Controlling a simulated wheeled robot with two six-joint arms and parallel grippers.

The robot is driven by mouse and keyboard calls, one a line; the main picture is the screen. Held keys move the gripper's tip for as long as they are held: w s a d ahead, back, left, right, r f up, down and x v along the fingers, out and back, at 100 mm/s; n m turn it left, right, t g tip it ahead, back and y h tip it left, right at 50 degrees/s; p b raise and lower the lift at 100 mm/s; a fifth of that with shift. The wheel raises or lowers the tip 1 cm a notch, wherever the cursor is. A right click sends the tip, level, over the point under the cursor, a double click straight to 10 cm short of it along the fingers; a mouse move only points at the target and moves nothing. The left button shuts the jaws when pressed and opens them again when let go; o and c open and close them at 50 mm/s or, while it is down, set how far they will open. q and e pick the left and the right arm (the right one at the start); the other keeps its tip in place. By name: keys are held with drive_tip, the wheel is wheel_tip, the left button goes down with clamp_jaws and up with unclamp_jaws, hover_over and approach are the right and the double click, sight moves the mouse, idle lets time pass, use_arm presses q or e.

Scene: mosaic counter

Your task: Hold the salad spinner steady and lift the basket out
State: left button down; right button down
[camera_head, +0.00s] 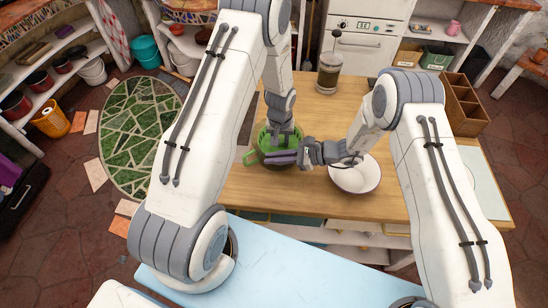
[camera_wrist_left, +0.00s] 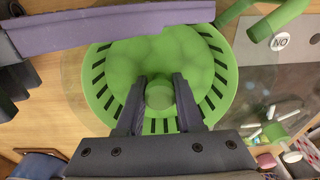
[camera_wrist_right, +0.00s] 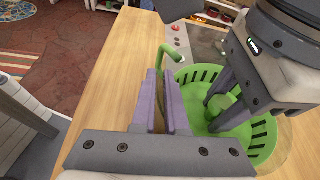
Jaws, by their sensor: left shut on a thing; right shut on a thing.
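The salad spinner's green slotted basket (camera_head: 266,146) is near the left edge of the wooden counter. The left wrist view shows the basket (camera_wrist_left: 222,75) from above, with a clear bowl (camera_wrist_left: 72,75) around it. My left gripper (camera_head: 285,140) is shut on the green knob (camera_wrist_left: 159,96) at the basket's middle. My right gripper (camera_head: 284,157) is at the basket's near side; in the right wrist view its purple fingers (camera_wrist_right: 167,105) are shut close together beside the basket, apparently on the clear bowl's rim, which they mostly hide. A green handle (camera_wrist_right: 170,54) shows beyond them.
A white bowl (camera_head: 353,180) stands right of the spinner, under my right forearm. A French press (camera_head: 328,72) stands at the back, and a wooden compartment box (camera_head: 464,106) at the right. The counter's front middle (camera_head: 275,195) is clear.

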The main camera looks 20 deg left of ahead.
sight(280, 137)
use_arm(q)
drive_tip(key=shift+w+r, duration=0.15)
drive_tip(key=shift+r, duration=2.5)
drive_tip(key=shift+w+r, duration=0.1)
drive_tip(key=shift+r, duration=2.55)
use_arm(e)
drive_tip(key=shift+s+d+f, duration=0.1)
drive_tip(key=shift+s+f, duration=0.2)
drive_tip(key=shift+f, duration=0.05)
use_arm(q)
drive_tip(key=shift+s+r, duration=0.15)
drive_tip(key=shift+r, duration=0.1)
use_arm(e)
drive_tip(key=shift+w+r, duration=0.1)
use_arm(q)
drive_tip(key=shift+s+f, duration=0.1)
use_arm(e)
drive_tip(key=shift+w, duration=0.15)
use_arm(q)
drive_tip(key=shift+f, duration=0.1)
drive_tip(key=shift+f, duration=1.05)
drive_tip(key=c, duration=1.1)
unclamp_jaws()
